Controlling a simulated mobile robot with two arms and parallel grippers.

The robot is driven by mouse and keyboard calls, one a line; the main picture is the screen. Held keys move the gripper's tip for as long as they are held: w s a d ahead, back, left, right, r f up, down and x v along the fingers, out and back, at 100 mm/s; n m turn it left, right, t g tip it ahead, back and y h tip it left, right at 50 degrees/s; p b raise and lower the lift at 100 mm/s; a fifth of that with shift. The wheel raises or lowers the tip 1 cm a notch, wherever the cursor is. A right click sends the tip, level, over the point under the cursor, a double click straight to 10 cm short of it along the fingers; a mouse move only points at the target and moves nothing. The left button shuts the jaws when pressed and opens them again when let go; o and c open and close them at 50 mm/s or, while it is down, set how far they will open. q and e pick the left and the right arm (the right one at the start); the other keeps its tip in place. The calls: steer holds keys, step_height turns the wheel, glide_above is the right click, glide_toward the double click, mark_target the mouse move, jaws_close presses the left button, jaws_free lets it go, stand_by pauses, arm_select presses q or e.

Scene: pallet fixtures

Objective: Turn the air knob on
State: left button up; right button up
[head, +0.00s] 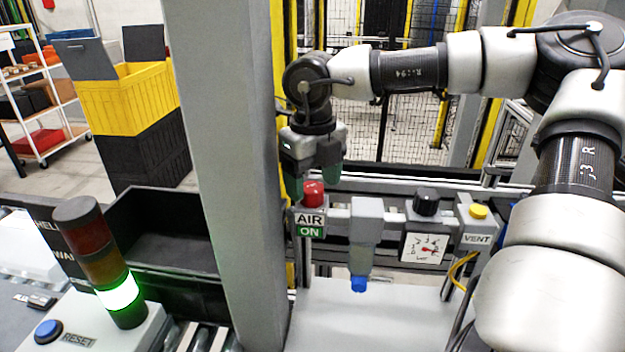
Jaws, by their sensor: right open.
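The red air knob (313,194) sits on top of the left end of the pneumatic unit, above a plate (310,226) that reads "AIR" with a green "ON" below. My right gripper (312,182) is open, pointing down, with its dark green fingers just above and around the knob's upper part. One finger shows left of the knob and the other to its right and higher up. I cannot tell whether they touch it. My left gripper is not in view.
Right of the knob are a grey filter with a blue tip (358,284), a black knob (426,203), a gauge (424,247) and a yellow vent button (479,211). A grey post (220,150) stands close on the left. A stack light (100,262) glows green.

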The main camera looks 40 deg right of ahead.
steer(key=shift+s+f, duration=0.15)
steer(key=shift+f, duration=0.5)
steer(key=c, duration=0.9)
steer(key=shift+f+n+b, duration=0.2)
steer(key=shift+n+b, duration=0.4)
steer(key=shift+b, duration=0.1)
steer(key=shift+r+n+b, duration=0.15)
steer(key=shift+n+b, duration=0.35)
steer(key=shift+n, duration=0.4)
steer(key=shift+r, duration=0.1)
steer(key=o, duration=0.9)
